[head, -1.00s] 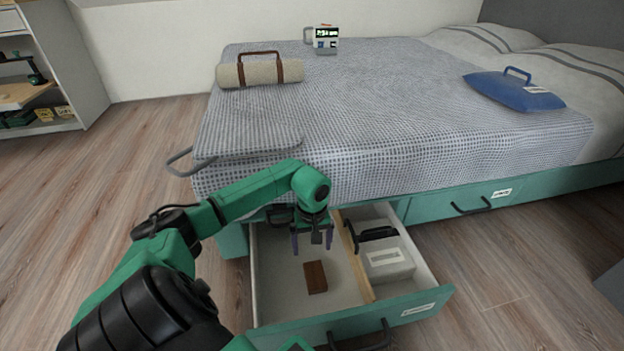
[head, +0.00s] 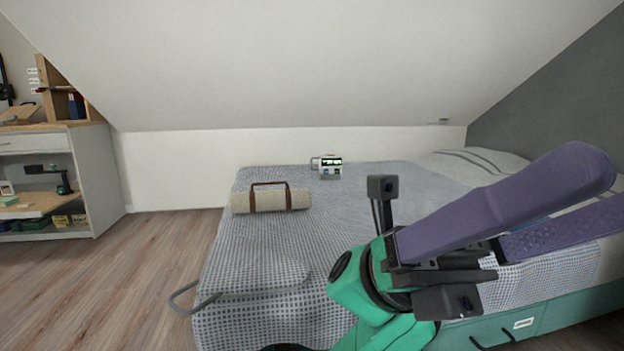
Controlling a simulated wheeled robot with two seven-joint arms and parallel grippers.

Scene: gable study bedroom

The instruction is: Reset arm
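My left gripper (head: 603,200) is close to the camera at the right of the head view. Its two purple fingers point right and slightly up, with a gap between them and nothing held. The farther finger runs out of the picture at the right edge. My green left arm comes up from the bottom middle, and most of it is below the view. My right gripper is not in view.
The bed (head: 335,220) fills the middle, bearing a rolled beige mat (head: 270,201), a small device with a display (head: 330,168) and a grey checked pad (head: 265,277). A shelf unit (head: 98,180) stands at left. Open wooden floor (head: 110,280) lies between. A green bed drawer (head: 500,328) is at lower right.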

